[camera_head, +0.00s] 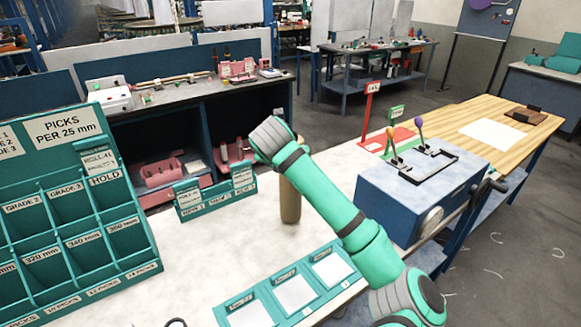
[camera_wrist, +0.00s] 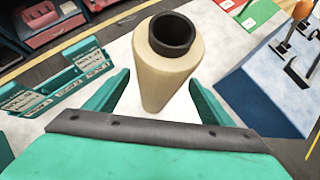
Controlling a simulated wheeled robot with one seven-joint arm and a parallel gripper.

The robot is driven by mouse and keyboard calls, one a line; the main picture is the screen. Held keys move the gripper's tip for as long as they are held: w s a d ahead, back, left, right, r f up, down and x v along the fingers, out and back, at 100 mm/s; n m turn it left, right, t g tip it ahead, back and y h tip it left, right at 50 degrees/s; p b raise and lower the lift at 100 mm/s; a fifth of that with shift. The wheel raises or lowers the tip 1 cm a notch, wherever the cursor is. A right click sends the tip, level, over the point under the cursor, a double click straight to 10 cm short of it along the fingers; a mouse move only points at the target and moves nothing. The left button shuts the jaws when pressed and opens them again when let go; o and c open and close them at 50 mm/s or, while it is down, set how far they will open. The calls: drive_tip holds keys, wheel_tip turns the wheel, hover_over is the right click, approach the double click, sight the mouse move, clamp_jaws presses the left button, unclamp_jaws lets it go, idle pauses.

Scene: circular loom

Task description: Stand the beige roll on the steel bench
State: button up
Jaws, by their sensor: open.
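The beige roll (camera_head: 290,202) stands upright on the pale bench top (camera_head: 225,250), behind my green arm in the head view. Its upper part is hidden there by my arm. In the wrist view the roll (camera_wrist: 165,85) shows its dark hollow core at the top. My gripper (camera_wrist: 157,95) is open, with one green finger on the left of the roll and one on the right. A gap shows on the left; whether the right finger touches cannot be told. I cannot tell from the pictures which bench is the steel one.
A teal sorting rack (camera_head: 75,225) stands at the left, with a small teal label holder (camera_head: 215,195) near the roll. A teal three-panel tray (camera_head: 290,290) lies in front. A blue box with levers (camera_head: 400,200) stands right. A dark blue bench (camera_head: 200,95) is behind.

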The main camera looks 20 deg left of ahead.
drive_tip(key=v, duration=0.9)
drive_tip(key=shift+s+r, duration=0.2)
drive_tip(key=shift+r, duration=0.05)
drive_tip(key=shift+d, duration=0.1)
